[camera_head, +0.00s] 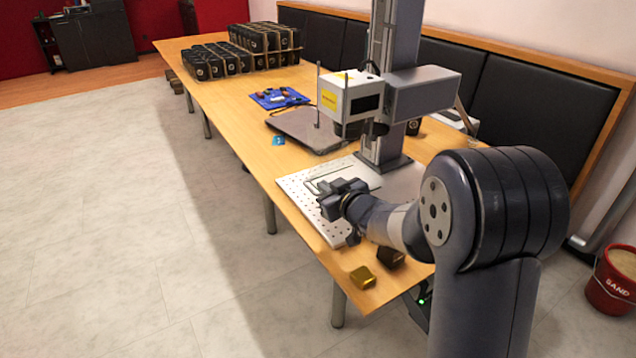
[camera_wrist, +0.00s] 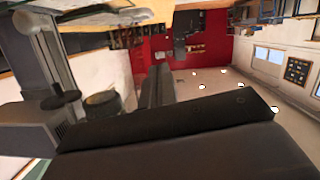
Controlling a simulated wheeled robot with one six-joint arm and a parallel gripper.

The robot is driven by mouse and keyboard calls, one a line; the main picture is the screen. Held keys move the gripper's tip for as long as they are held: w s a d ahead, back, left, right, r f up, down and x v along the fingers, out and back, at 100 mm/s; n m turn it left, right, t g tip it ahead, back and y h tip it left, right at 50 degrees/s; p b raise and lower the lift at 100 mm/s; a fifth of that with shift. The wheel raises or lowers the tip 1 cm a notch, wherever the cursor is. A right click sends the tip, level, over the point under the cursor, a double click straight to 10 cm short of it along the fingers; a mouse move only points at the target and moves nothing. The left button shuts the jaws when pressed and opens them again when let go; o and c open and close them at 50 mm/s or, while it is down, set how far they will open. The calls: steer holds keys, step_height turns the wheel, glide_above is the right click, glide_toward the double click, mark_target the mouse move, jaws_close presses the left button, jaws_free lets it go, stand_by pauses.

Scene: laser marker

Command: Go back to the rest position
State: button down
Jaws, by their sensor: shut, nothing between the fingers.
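My gripper (camera_head: 340,197) is at the end of my arm, low over the perforated plate of the laser marker (camera_head: 352,95) in the head view. Its fingers are shut with nothing held. In the wrist view, dark parts of my gripper fill the lower middle, and the marker's grey column (camera_wrist: 48,50) stands at the left. The wrist picture is turned, with the room beyond. I cannot tell whether my gripper touches the plate.
The wooden table (camera_head: 222,98) carries a gold block (camera_head: 362,277), a dark block (camera_head: 390,257), a blue tray (camera_head: 268,101) and rows of black cups (camera_head: 215,62). A red sand bucket (camera_head: 609,285) stands at the right. The floor (camera_head: 100,200) at the left is clear.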

steer(key=shift+v, duration=0.95)
steer(key=w+a+f, duration=0.1)
steer(key=w+f, duration=0.1)
steer(key=w, duration=0.1)
steer(key=w+a+f+b, duration=0.1)
steer(key=w+a+f, duration=0.1)
steer(key=w, duration=0.1)
steer(key=w+a+f+b, duration=0.1)
steer(key=w+f, duration=0.1)
steer(key=shift+w+a+f, duration=0.2)
steer(key=shift+w, duration=0.2)
